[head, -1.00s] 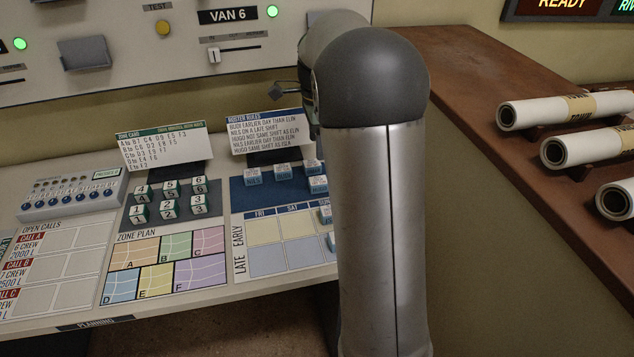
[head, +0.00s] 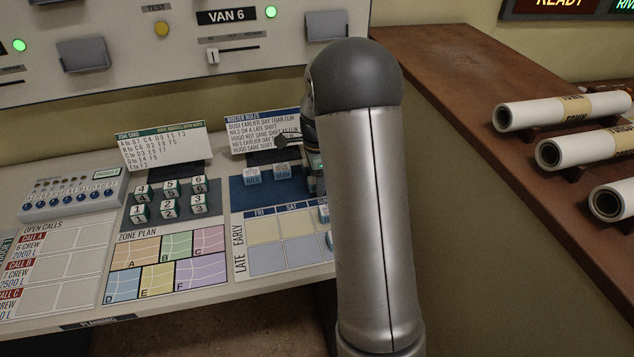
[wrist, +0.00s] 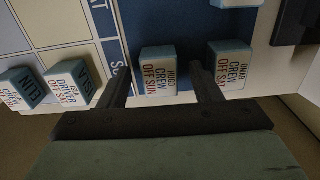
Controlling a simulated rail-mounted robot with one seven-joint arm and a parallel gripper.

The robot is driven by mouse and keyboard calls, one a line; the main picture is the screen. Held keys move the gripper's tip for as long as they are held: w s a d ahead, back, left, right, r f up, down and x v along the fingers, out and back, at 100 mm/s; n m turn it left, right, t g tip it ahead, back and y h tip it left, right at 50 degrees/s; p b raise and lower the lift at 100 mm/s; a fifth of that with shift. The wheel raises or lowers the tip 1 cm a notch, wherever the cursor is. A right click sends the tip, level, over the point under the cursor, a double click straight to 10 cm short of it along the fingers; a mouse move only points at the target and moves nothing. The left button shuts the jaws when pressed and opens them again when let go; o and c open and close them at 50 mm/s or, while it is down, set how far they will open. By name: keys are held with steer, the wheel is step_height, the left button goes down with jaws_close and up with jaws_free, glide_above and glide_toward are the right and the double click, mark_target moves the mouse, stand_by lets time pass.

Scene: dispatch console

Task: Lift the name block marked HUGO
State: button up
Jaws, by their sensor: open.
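The HUGO name block (wrist: 158,79), white-faced with blue sides and marked CREW, OFF SUN, sits on the dark blue area of the roster board in the wrist view. My gripper (wrist: 160,88) is open, with one dark finger on each side of this block. Small gaps show between block and fingers; I see no grip. In the head view my arm hides the HUGO block and most of my gripper.
A block marked OMAR (wrist: 230,67) stands just right of the right finger. The ISA block (wrist: 70,84) and ELIN block (wrist: 22,89) stand to the left. In the head view, the NILS block (head: 252,175) and roster rules card (head: 262,132) are left of my arm.

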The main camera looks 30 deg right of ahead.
steer(key=c, duration=1.1)
steer(key=shift+o, duration=0.2)
